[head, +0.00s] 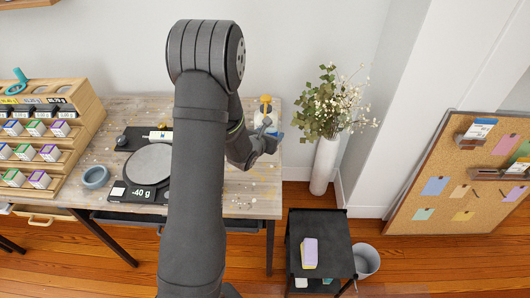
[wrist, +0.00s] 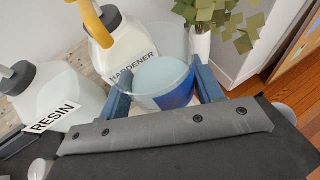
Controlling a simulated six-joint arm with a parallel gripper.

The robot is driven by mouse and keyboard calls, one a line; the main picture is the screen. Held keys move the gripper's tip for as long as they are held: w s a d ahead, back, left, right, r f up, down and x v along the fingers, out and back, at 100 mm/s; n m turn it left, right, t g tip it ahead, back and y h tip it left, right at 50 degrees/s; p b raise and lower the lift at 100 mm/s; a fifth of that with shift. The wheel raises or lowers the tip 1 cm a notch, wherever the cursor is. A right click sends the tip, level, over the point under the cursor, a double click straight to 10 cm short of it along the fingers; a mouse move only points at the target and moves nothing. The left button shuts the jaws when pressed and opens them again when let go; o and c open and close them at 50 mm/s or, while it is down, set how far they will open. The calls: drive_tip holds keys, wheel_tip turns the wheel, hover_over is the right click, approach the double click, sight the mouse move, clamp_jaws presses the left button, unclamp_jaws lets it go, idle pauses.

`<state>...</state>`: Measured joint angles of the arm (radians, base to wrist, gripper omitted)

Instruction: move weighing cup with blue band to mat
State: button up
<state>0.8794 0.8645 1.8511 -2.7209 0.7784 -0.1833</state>
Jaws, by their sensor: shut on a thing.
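The clear weighing cup with the blue band (wrist: 176,91) is between the two blue-grey fingers of my gripper (wrist: 162,94) in the wrist view. My gripper is shut on its sides, and the cup's open rim faces the camera. In the head view my gripper (head: 268,142) is at the right end of the workbench, in front of a jug with a yellow pump. The cup is mostly hidden by my gripper there. I cannot make out a mat; my arm hides the middle of the bench.
The HARDENER jug (wrist: 125,48) stands close beside the cup, with the RESIN jug (wrist: 55,95) left of it. A scale (head: 150,165) reading -40 g, a blue-grey ring-shaped item (head: 95,177) and a wooden rack (head: 85,100) are left. A plant vase (head: 324,165) stands right.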

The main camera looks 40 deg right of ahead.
drive_tip(key=shift+w+a+f+n+t, duration=0.1)
drive_tip(key=shift+w+a+n+t, duration=0.15)
drive_tip(key=shift+w, duration=0.2)
drive_tip(key=shift+w+a+n+t, duration=0.15)
drive_tip(key=shift+w+n+t, duration=0.1)
drive_tip(key=shift+w+t, duration=0.15)
drive_tip(key=shift+w+a+f, duration=0.1)
drive_tip(key=shift+f, duration=3.85)
drive_tip(key=o, duration=1)
drive_tip(key=shift+f, duration=0.15)
drive_tip(key=shift+a+r, duration=0.15)
drive_tip(key=shift+r, duration=0.1)
drive_tip(key=v, duration=1.1)
drive_tip(key=shift+s+a+r, duration=0.15)
drive_tip(key=shift+s+r, duration=0.1)
drive_tip(key=shift+r, duration=0.05)
